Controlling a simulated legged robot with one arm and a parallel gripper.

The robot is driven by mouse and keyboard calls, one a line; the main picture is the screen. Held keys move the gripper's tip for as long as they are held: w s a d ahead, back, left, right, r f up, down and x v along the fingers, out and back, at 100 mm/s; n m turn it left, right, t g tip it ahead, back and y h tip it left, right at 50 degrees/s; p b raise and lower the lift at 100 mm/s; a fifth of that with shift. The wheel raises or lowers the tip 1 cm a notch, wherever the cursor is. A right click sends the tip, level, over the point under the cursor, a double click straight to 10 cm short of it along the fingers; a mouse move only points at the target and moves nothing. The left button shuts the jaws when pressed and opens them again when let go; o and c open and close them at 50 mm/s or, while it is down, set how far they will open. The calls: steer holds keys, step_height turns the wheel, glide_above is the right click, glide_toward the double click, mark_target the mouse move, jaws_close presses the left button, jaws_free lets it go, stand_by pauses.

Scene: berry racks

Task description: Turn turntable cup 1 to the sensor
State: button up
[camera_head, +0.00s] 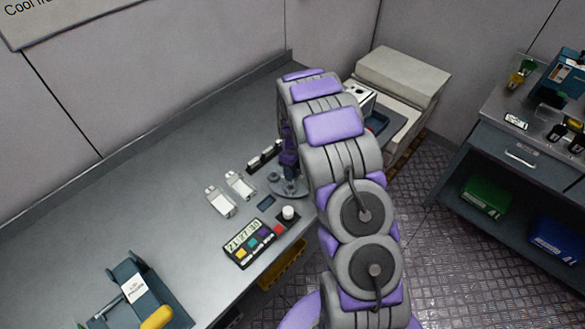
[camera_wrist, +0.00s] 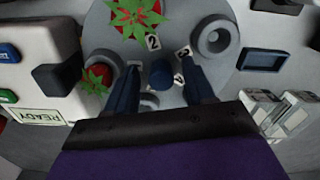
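The turntable is a grey disc (camera_wrist: 232,22), also seen in the head view (camera_head: 275,190) beside my arm. In the wrist view it bears a red cup with a green leafy plant (camera_wrist: 135,18) by label 2, and an empty grey cup (camera_wrist: 214,40). A second red cup with a plant (camera_wrist: 97,77) is at the left, beside the sensor box. A blue knob (camera_wrist: 161,74) stands near the disc's middle. My gripper (camera_wrist: 158,62) points down with its fingers apart on either side of the knob, with gaps visible. I cannot read which cup is labelled 1.
The white box (camera_wrist: 35,40) with a READY display (camera_wrist: 38,116) is close at the left of the turntable. A blue tray (camera_wrist: 264,60) and white packets (camera_wrist: 290,112) lie at the right. In the head view, a timer (camera_head: 245,240) stands near the bench's front edge.

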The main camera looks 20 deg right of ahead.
step_height(320, 180, up, 17)
steer(key=p, duration=0.1)
steer(key=shift+r, duration=0.15)
stand_by(0.5)
stand_by(0.4)
